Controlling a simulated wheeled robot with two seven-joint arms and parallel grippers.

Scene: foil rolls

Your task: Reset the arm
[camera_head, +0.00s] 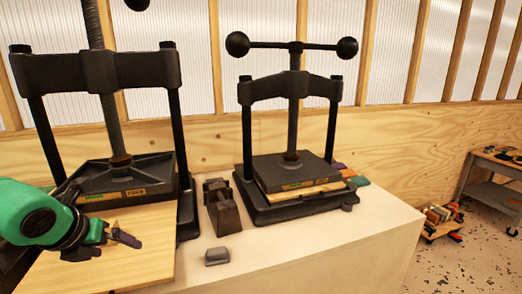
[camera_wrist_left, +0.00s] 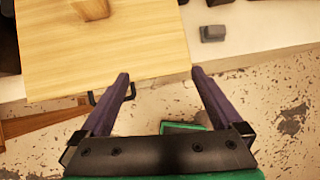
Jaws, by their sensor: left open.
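My left arm comes in from the left in the head view, green with a dark gripper (camera_head: 122,238). The gripper hangs over the front part of a light wooden board (camera_head: 135,262) at the left press. The wooden board (camera_wrist_left: 110,55) lies ahead and to the left there. My right gripper is not seen in either view.
Two black screw presses stand on the table, one at left (camera_head: 98,72) and one at centre (camera_head: 294,90). A dark metal block (camera_head: 222,207) and a small grey block (camera_head: 217,257) lie between them. The table's right front (camera_head: 340,248) is clear. A cart (camera_head: 495,175) stands far right.

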